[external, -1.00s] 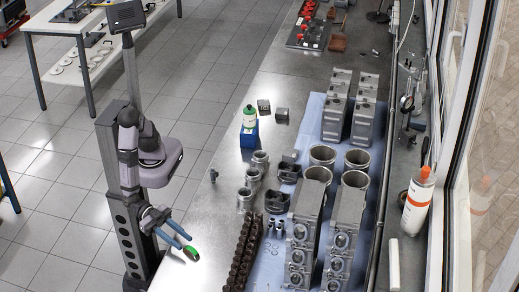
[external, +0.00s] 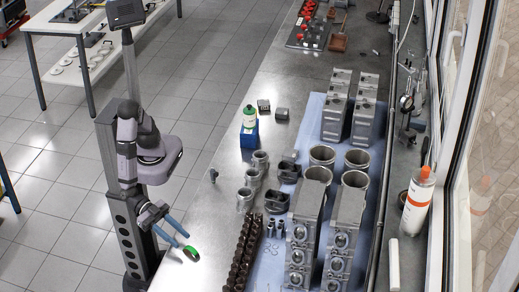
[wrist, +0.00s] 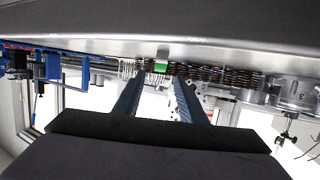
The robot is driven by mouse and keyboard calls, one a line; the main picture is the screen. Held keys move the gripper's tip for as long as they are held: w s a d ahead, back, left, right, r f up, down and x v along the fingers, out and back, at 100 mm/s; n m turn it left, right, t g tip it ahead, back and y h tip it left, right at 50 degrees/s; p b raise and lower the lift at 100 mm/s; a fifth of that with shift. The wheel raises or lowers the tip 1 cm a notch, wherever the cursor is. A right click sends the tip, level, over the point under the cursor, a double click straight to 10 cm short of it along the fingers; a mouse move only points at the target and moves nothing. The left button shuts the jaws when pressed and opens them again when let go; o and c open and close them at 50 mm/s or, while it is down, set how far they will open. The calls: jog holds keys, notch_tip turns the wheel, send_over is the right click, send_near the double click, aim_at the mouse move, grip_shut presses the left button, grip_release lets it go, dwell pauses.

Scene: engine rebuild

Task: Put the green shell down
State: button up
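The green shell (external: 191,253), a small half-ring with a dark inside, lies on the grey workbench close to its left front edge in the external view. In the wrist view the green shell (wrist: 161,67) shows as a small green patch just beyond and between my fingertips. My gripper (external: 184,241) has two blue fingers spread apart with nothing between them. It is at the bench edge, just up and left of the shell, with a small gap to it. My gripper (wrist: 168,82) also shows open in the wrist view.
A dark crankshaft-like row (external: 244,255) stands right of the shell, with clear bench between. Metal cylinders (external: 245,199), black parts (external: 277,201) and engine blocks (external: 308,217) stand farther right, several on a blue mat (external: 270,262). A green-topped bottle (external: 249,117) stands farther back.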

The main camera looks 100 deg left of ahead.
aim_at(192, 249)
jog(key=shift+w+d+r+g+p, duration=0.2)
jog(key=shift+w+r+g+p, duration=0.2)
jog(key=shift+g+p, duration=0.1)
jog(key=shift+f, duration=0.1)
jog(key=shift+p+x, duration=0.75)
jog(key=shift+x, duration=2.95)
jog(key=shift+f, duration=0.1)
grip_shut()
